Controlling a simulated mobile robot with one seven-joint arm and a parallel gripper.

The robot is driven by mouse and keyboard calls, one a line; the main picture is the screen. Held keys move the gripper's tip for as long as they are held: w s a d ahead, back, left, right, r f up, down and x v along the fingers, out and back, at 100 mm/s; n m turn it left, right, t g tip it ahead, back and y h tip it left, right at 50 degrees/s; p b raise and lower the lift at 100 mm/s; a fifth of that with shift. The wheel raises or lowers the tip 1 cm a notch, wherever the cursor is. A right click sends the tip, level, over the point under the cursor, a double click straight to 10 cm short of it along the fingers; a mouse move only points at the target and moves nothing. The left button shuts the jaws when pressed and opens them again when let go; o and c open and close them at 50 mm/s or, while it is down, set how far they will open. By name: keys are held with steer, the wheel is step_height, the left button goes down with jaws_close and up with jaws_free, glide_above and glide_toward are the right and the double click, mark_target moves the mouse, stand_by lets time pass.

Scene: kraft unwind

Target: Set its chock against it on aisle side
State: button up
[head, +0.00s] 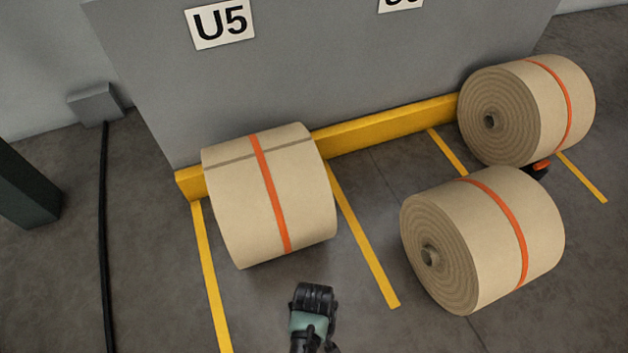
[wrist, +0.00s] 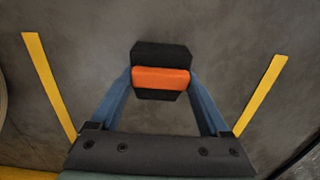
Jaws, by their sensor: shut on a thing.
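A kraft paper roll (head: 270,200) with an orange band lies on its side in the bay under the U5 sign, by the yellow curb. My gripper (head: 313,290) is on the aisle side of this roll, a short gap from it in the head view. In the wrist view my gripper (wrist: 160,80) is shut on a black chock with an orange middle (wrist: 160,57), one blue finger at each side. The floor shows around the chock. In the head view I cannot make the chock out from my gripper. Its height above the floor is unclear.
Two more rolls lie to the right, one by the curb (head: 567,115) and one nearer the aisle (head: 535,235). Another black and orange chock (head: 541,168) sits between them. Yellow floor lines (head: 362,235) flank the U5 bay. A black cable (head: 104,230) runs at left.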

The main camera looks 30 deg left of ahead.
steer(key=shift+w+a, duration=0.65)
steer(key=shift+a, duration=0.2)
stand_by(0.9)
steer(key=o, duration=1.4)
step_height(320, 180, up, 13)
steer(key=p, duration=0.9)
steer(key=shift+p, duration=0.35)
